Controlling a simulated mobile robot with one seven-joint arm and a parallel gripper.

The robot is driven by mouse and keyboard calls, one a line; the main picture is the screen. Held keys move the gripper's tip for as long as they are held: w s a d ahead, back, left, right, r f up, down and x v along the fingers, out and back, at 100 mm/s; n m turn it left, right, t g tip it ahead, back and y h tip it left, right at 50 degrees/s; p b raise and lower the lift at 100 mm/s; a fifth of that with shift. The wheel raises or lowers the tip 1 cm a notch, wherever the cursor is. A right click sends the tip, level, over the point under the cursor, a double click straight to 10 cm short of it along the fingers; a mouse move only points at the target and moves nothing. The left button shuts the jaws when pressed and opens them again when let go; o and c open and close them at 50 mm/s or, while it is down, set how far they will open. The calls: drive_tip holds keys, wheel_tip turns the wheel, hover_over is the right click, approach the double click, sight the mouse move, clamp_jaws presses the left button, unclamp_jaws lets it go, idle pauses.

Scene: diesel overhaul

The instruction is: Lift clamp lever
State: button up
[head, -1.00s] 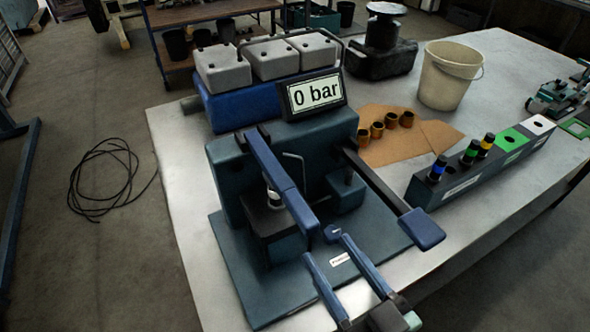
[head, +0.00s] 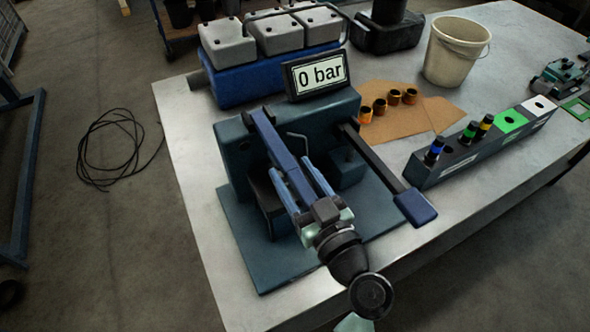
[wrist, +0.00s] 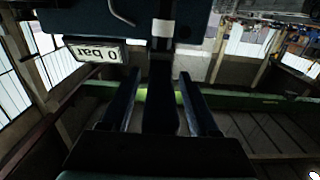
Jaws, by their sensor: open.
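The clamp lever (head: 270,138) is a long blue bar on the dark teal test stand (head: 240,142), running from the top of the stand down toward the front. My gripper (head: 297,172) is open, with one finger on each side of the lever. In the wrist view the lever (wrist: 160,100) stands between the two fingers of my gripper (wrist: 158,80), with a gap visible on both sides. The lever's front end is hidden behind my gripper in the head view.
A second lever with a blue pad (head: 415,207) juts out at the right. A display (head: 318,75) reads 0 bar. A dark rack (head: 480,140) with several banded cylinders, copper-coloured sleeves (head: 380,105) and a bucket (head: 456,55) stand on the table (head: 190,135).

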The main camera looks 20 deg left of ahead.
clamp_jaws()
idle(1.4)
